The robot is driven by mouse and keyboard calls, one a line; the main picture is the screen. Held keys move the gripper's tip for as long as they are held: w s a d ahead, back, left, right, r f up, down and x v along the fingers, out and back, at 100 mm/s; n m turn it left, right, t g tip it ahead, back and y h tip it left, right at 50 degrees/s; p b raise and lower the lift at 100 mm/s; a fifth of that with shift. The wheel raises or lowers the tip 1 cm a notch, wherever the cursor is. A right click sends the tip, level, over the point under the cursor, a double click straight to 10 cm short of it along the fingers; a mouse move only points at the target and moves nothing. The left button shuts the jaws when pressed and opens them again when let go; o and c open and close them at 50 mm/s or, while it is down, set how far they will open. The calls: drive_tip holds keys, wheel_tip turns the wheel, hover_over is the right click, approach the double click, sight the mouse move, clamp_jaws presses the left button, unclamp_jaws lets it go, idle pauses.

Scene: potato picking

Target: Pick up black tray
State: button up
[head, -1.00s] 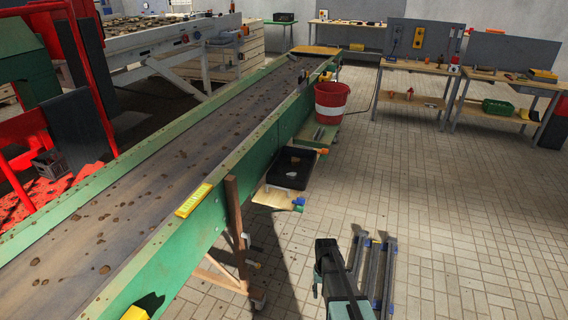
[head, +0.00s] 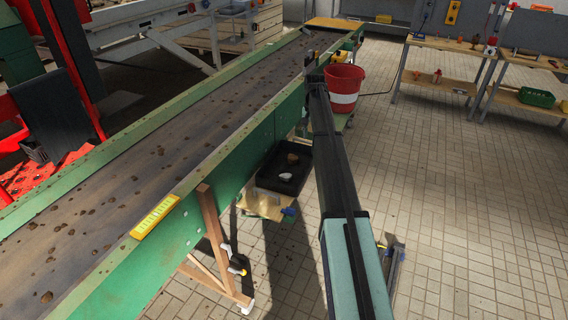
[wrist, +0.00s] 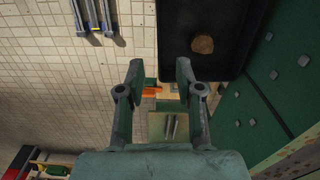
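The black tray (head: 264,181) hangs or rests beside the green conveyor side in the head view, above a wooden board. A brown potato (head: 292,158) and a white lump (head: 285,177) lie in it. In the wrist view the tray (wrist: 176,30) fills the top right, with the brown potato (wrist: 203,44) inside. My gripper (wrist: 159,76) is open and empty. Its right finger overlaps the tray's near left corner in the picture; its left finger is outside over the floor. I cannot tell whether either touches. In the head view my arm hides most of the gripper.
The green conveyor (head: 228,160) runs along the tray's left side. A red bucket (head: 344,88) with a white band stands behind my arm. A wooden trestle leg (head: 212,225) is nearer. Grey metal stands (head: 391,262) are on the floor at right. Tiled floor right is open.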

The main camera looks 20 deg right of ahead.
sight(309, 167)
drive_tip(key=f+p, duration=0.1)
drive_tip(key=f, duration=0.4)
drive_tip(key=f+p, duration=0.2)
drive_tip(key=f, duration=0.4)
drive_tip(key=s+f+p, duration=0.1)
drive_tip(key=f+p, duration=0.1)
drive_tip(key=f, duration=0.4)
drive_tip(key=shift+a+f, duration=0.15)
drive_tip(key=shift+a, duration=0.05)
clamp_jaws()
